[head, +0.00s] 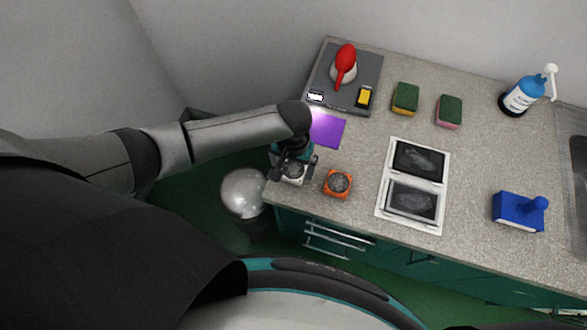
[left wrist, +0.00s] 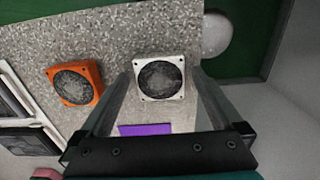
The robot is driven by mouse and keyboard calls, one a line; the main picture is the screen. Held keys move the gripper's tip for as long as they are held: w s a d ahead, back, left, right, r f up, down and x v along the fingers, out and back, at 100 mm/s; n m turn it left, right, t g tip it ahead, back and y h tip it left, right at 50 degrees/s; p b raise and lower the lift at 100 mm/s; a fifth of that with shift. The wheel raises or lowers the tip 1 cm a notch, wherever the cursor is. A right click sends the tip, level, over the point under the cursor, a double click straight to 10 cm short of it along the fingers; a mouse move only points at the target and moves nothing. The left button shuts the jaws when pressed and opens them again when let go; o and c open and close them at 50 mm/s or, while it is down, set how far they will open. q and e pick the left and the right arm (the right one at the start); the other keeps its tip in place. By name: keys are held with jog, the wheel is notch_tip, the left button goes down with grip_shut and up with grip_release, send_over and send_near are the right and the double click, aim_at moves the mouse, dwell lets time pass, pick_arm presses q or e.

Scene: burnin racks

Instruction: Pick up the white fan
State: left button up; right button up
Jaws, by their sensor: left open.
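The white fan (head: 292,174) is a small square frame with a dark round middle, lying flat near the left front corner of the counter (head: 360,222). My left gripper (head: 295,160) is open over it and partly hides it in the head view. In the left wrist view the white fan (left wrist: 160,77) shows between the two spread fingers (left wrist: 163,85), with nothing gripped. Whether the fingers touch it I cannot tell. An orange fan (head: 338,184) lies just right of it; it also shows in the left wrist view (left wrist: 75,82). My right gripper is not in view.
A purple square (head: 328,131) lies behind the fans. A white frame with two dark panels (head: 413,186) lies to the right.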

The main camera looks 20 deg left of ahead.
pick_arm(q)
jog(key=c, duration=1.3)
